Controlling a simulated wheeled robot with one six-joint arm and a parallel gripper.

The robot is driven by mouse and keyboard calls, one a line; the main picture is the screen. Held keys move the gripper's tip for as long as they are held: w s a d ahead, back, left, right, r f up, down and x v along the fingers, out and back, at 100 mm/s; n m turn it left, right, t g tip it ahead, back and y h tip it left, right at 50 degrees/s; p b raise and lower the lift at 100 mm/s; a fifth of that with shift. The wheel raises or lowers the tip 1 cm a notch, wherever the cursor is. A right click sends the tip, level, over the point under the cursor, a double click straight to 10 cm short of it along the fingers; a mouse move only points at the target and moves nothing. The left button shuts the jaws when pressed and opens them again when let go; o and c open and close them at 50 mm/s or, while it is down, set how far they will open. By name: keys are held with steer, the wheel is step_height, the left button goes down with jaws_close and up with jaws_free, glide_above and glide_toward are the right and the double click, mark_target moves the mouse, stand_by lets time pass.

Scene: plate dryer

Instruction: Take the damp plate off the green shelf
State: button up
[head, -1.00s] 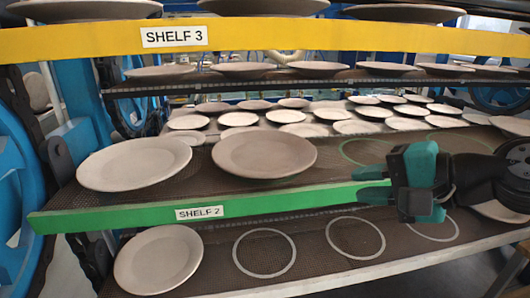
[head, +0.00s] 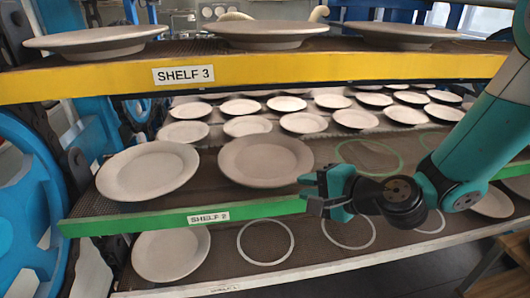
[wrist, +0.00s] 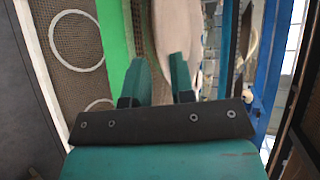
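The green shelf (head: 160,219), labelled SHELF 2, holds two round plates at its left and middle. The middle plate (head: 265,160) looks slightly darker and browner than the pale left plate (head: 148,171); I take it as the damp one. My gripper (head: 308,192) is open and empty at the shelf's front edge, just right of and in front of the darker plate. In the wrist view, my gripper's fingers (wrist: 158,78) stand apart, with the green edge (wrist: 115,35) to the left and part of a plate (wrist: 178,28) beyond them.
The yellow shelf (head: 330,68) with several plates hangs above. Below, a lower shelf (head: 225,262) carries a plate (head: 171,254) and empty white rings. An empty green ring (head: 368,157) is right of the darker plate. More plates stand behind.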

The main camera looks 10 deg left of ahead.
mark_target(288, 183)
steer(key=p+x, duration=0.3)
steer(key=x, duration=0.3)
steer(key=shift+f, duration=0.1)
steer(key=shift+w+a+f, duration=0.1)
steer(key=shift+w+f, duration=0.15)
jaws_close()
steer(key=shift+r, duration=0.1)
